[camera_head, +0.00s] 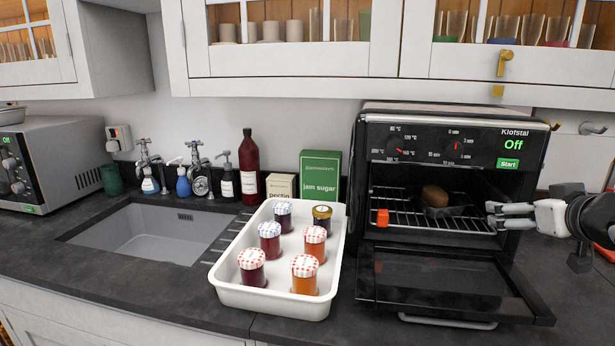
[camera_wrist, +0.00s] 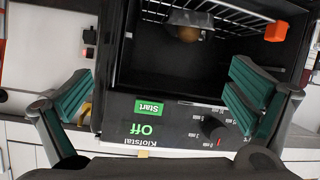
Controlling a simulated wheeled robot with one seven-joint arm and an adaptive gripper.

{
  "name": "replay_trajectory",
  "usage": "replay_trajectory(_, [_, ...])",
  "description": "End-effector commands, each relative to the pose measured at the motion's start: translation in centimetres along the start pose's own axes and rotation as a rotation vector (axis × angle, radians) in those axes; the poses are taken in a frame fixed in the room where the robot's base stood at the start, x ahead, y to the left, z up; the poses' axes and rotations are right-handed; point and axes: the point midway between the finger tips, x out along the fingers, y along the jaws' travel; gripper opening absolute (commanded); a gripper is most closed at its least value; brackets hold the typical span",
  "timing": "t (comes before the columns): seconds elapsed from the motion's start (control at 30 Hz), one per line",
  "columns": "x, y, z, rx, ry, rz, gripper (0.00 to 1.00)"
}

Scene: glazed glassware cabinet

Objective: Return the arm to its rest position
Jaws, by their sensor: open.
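My gripper (camera_head: 490,215) is at the right side of the black oven (camera_head: 440,120), by the edge of its opening. Its two fingers are spread and empty. In the wrist view the green-padded fingers of my gripper (camera_wrist: 160,92) stand apart, with the oven's control panel and dark cavity beyond them. My arm (camera_head: 575,215) reaches in from the right edge of the head view. The oven door (camera_head: 440,285) is folded down. On the wire rack (camera_head: 400,215) sit a dark tin with a brown loaf (camera_head: 434,196) and a small orange block (camera_head: 382,217). The oven display reads Off.
A white tray (camera_head: 219,275) with several lidded jars stands left of the oven. Behind it are a green jam sugar box (camera_head: 320,176) and bottles. A sink (camera_head: 140,235) and a microwave (camera_head: 50,160) are farther left. Wall cabinets (camera_head: 290,60) hang above.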

Motion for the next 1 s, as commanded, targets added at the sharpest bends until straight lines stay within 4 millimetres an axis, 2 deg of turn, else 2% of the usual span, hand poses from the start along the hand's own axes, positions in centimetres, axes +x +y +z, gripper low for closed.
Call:
replay_trajectory(0.13, [-2.4, -1.1, -1.8, -0.006, -0.052, 0.091, 1.0])
replay_trajectory(0.27, [-5.8, -3.2, -1.9, 0.012, -0.154, 0.153, 1.0])
replay_trajectory(0.47, [-12.6, -8.8, 0.6, 0.052, -0.374, 0.126, 1.0])
replay_trajectory(0.7, [-22.4, -17.2, 5.4, 0.047, -0.657, -0.079, 1.0])
replay_trajectory(0.8, [-25.5, -19.4, 6.9, 0.033, -0.736, -0.159, 1.0])
replay_trajectory(0.9, [-27.4, -20.7, 7.7, 0.02, -0.781, -0.21, 1.0])
replay_trajectory(1.0, [-28.1, -21.2, 8.1, 0.015, -0.802, -0.232, 1.0])
